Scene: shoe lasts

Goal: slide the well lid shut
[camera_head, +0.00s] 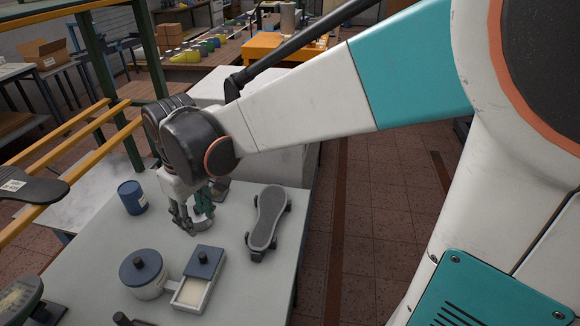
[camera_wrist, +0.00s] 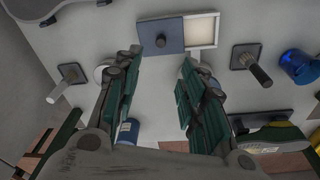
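The well (camera_head: 187,295) is a small white rectangular box on the table, with its blue-grey lid (camera_head: 207,260) slid partly off. The lid has a dark knob (camera_head: 203,257). Part of the cream-coloured inside is uncovered. In the wrist view the lid (camera_wrist: 148,36) covers the left part and the open well (camera_wrist: 201,30) shows on the right. My gripper (camera_head: 196,224) points down over the table, behind the well in the head view. In the wrist view my gripper (camera_wrist: 161,57) has its fingers spread, with nothing between the tips. The knob lies ahead of the tips, untouched.
A round pot (camera_head: 142,273) with a blue knobbed lid stands left of the well. A blue can (camera_head: 132,197) stands farther back. A long grey-topped object (camera_head: 267,220) lies to the right. Tools on square bases (camera_wrist: 251,64) flank the gripper in the wrist view.

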